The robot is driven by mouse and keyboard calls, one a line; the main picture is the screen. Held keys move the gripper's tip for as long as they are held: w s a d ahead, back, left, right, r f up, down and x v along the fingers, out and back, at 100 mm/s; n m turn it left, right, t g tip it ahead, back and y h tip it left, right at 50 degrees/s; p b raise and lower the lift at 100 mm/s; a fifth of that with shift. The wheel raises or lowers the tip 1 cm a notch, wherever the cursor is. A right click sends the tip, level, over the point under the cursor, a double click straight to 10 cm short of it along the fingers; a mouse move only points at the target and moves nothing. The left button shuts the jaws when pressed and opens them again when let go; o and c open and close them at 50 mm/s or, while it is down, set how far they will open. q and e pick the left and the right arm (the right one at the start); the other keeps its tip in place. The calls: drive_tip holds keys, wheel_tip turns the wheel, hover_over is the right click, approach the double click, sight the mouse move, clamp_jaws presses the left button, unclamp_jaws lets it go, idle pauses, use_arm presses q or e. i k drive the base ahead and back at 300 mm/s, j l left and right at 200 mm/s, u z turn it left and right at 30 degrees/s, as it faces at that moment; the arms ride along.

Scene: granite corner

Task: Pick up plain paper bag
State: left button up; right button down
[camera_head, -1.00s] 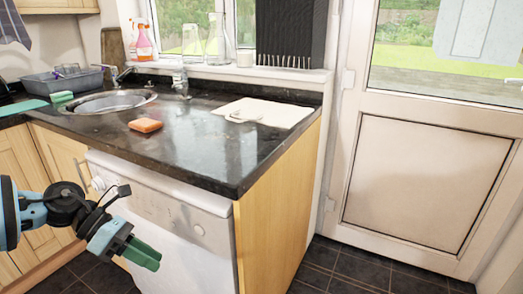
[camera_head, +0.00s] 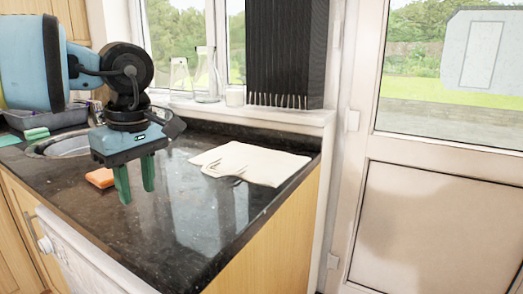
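The plain paper bag (camera_head: 262,162) lies flat on the dark granite counter, near the window sill at the back right. It is pale cream, with what look like its handles at its left front edge. My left gripper (camera_head: 134,186) is above the counter to the left of the bag, pointing down. Its two green fingers are apart with nothing between them. It does not touch the bag. My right gripper is not in view.
An orange sponge (camera_head: 100,178) lies behind and left of my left gripper. The sink (camera_head: 62,147) and a grey basin (camera_head: 62,117) are at the left. Glass bottles (camera_head: 208,75) and a white cup (camera_head: 234,97) stand on the sill. The counter's front middle (camera_head: 185,235) is clear.

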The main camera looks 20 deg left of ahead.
sight(254, 165)
drive_tip(key=i, duration=0.85)
